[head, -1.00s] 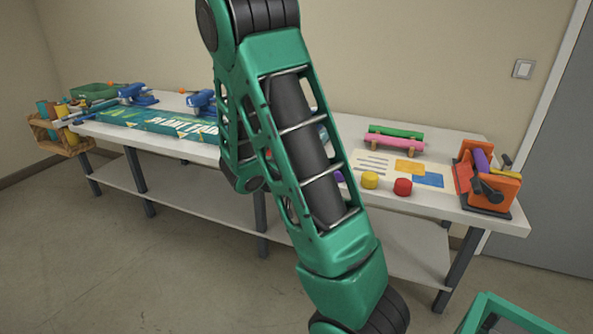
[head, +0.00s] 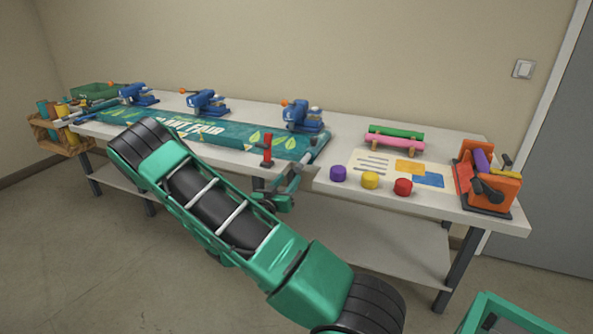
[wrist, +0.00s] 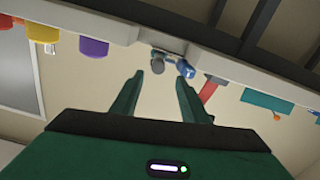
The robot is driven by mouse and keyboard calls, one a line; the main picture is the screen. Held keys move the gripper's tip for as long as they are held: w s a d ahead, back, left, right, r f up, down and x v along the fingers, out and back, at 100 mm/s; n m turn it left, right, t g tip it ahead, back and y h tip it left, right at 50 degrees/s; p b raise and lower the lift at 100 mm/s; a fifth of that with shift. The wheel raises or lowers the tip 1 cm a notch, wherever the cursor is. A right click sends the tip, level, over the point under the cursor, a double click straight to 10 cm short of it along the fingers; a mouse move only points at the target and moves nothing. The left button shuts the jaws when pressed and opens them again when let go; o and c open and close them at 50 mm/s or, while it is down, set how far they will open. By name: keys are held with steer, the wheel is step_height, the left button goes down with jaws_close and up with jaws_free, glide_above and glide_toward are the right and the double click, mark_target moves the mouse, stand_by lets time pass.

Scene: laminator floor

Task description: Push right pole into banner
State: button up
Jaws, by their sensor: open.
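The teal banner (head: 240,135) with leaf prints and white lettering lies along the bench top in the head view. A dark strip runs along its right end; I cannot clearly tell the right pole from the banner's edge there. My gripper (head: 290,183) is at the bench's front edge, near the banner's right front corner. In the wrist view my gripper (wrist: 159,78) has its two green fingers apart, with nothing between them. A blue press (head: 302,116) stands behind the banner's right end. A red upright piece (head: 267,148) stands at the banner's front edge.
Purple (head: 338,173), yellow (head: 370,180) and red (head: 403,187) knobs stand right of my gripper. Pink (head: 395,143) and green rolls lie behind them, and an orange device (head: 488,178) is at the right end. A wooden crate (head: 65,135) is at the left end.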

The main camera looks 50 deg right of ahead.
mark_target(296, 170)
steer(key=x, duration=0.9)
steer(key=shift+w+d, duration=0.1)
steer(key=shift+d, duration=0.3)
jaws_close()
